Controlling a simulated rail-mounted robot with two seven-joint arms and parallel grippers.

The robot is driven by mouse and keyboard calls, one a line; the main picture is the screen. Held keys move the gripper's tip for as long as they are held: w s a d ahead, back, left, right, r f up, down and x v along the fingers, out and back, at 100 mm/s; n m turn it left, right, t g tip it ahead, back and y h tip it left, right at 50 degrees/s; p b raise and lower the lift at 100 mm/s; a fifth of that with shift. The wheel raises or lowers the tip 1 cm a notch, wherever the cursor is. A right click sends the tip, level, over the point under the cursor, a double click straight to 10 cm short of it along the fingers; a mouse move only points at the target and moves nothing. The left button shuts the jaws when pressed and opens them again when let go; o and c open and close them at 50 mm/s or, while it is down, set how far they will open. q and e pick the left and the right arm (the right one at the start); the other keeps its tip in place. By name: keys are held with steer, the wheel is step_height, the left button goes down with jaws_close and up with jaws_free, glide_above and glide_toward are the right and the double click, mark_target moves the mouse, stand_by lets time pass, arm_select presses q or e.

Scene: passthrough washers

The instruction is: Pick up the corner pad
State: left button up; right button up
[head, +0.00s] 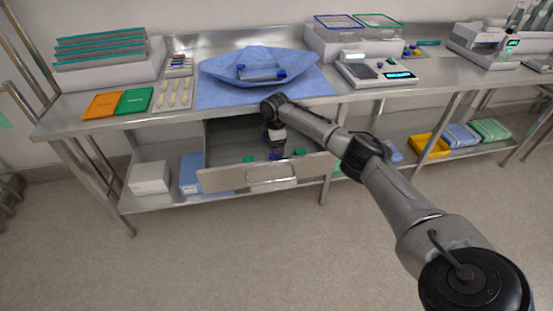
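An open drawer (222,180) under the bench holds a few small green and blue pieces that look like corner pads. One green piece (249,158) lies left of my gripper and another green piece (299,152) lies right of it. My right gripper (276,152) points down into the drawer, behind its front panel. A blue spot (273,157) shows at its fingertips; I cannot tell if it is held. The fingers are too small to read. On the bench, a framed item (262,74) with blue corner pieces (281,73) sits on a blue drape. My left gripper is out of view.
The blue drape (222,94) covers the middle of the steel bench. Orange (101,106) and green (134,101) flat packs lie at left, and a scale (375,72) stands at right. A white box (149,177) and yellow bin (430,147) sit on the lower shelf.

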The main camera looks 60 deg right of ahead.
steer(key=shift+s+f+b, duration=0.15)
steer(key=shift+f+b, duration=1.2)
steer(key=shift+f, duration=1.4)
steer(key=shift+c, duration=0.5)
steer(key=c, duration=0.9)
